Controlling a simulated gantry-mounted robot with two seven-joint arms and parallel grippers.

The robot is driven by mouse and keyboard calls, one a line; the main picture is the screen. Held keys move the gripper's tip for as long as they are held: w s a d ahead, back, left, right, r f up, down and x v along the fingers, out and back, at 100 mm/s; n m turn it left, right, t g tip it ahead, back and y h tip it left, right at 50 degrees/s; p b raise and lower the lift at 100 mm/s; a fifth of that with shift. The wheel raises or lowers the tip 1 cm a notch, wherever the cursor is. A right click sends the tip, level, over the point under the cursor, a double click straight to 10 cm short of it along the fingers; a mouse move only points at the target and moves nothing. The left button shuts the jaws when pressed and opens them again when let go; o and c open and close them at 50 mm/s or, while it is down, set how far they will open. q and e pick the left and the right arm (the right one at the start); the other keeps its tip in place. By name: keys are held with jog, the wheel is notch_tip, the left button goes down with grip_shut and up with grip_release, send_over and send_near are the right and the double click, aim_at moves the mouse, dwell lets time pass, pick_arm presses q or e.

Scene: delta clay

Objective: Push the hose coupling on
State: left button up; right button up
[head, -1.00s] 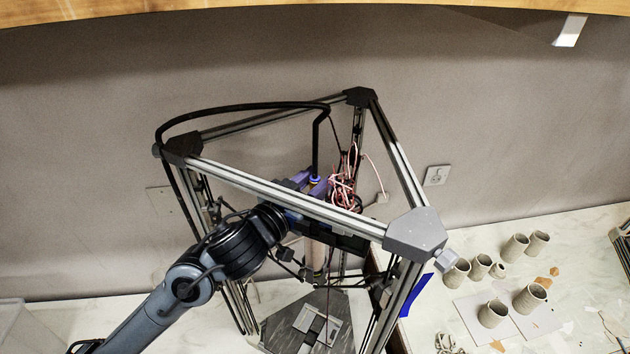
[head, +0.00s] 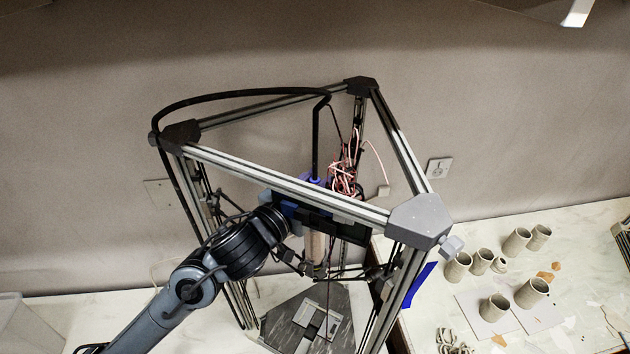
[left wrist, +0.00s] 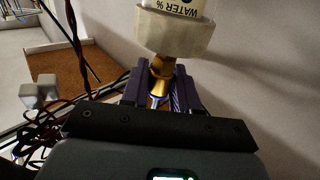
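The hose coupling (head: 314,181) shows as a small blue collar at the lower end of a black hose (head: 316,145) inside the printer frame. A brass fitting (left wrist: 162,68) stands in line with the fingers, against the cream cap (left wrist: 178,35) of a tube labelled "WATER %". The tube (head: 314,252) hangs below in the head view. The fingers hide where coupling and fitting meet, so I cannot tell how deep they sit. My right gripper is out of view.
My left arm passes under the near top beam (head: 290,190) of the printer frame. Pink and red wires (head: 344,175) hang just right of the hose. Several clay cups (head: 495,307) stand on the table at right, clear of the arm.

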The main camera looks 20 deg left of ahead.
pick_arm(q)
jog(key=shift+o, duration=1.2)
jog(key=shift+s+a, duration=0.1)
jog(key=shift+s, duration=0.2)
jog(key=v, duration=1)
jog(key=shift+b, duration=0.45)
